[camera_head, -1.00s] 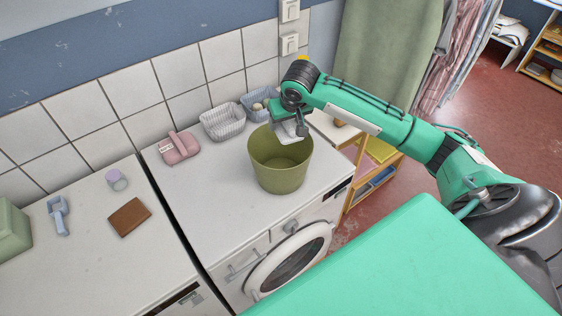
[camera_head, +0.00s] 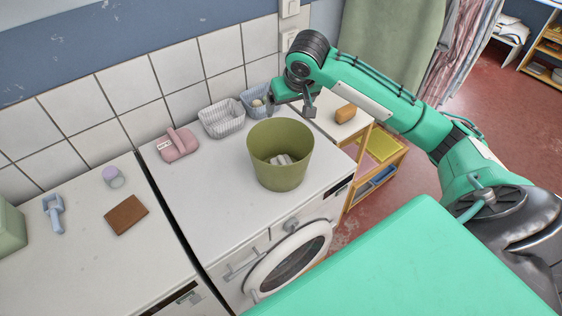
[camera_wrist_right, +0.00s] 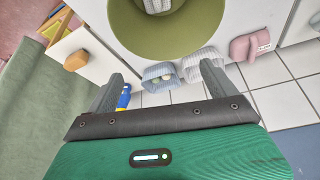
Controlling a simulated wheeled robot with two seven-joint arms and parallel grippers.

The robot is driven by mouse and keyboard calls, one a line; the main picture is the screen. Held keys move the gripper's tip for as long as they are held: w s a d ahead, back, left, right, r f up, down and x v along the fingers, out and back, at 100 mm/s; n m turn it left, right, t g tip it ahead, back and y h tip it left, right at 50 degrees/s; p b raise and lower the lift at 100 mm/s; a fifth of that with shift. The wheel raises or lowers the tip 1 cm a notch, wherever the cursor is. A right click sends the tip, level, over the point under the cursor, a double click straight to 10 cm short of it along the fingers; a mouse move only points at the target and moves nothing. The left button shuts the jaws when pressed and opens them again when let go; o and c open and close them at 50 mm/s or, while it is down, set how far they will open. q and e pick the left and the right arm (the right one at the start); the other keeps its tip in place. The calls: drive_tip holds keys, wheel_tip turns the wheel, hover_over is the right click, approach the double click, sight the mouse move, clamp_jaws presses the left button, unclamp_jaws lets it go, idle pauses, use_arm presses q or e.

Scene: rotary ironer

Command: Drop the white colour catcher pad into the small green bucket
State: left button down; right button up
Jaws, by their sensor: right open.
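The green bucket (camera_head: 281,166) stands upright on the white washing machine top. The white pad (camera_head: 282,160) lies inside it, low down; the bucket's near wall hides part of it. In the right wrist view the bucket (camera_wrist_right: 168,44) is at the top, with the pad (camera_wrist_right: 157,5) partly in the picture at the upper edge. My right gripper (camera_head: 293,108) is beyond and above the bucket's rim, clear of it. In the wrist view its two fingers (camera_wrist_right: 161,85) are wide apart with nothing between them held. My left gripper does not show.
A brown flat item (camera_head: 126,215) and a blue scoop (camera_head: 54,214) lie on the left worktop.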

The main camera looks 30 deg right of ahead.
drive_tip(key=b+v, duration=0.1)
drive_tip(key=v, duration=0.7)
drive_tip(key=shift+b, duration=0.35)
drive_tip(key=shift+f, duration=0.1)
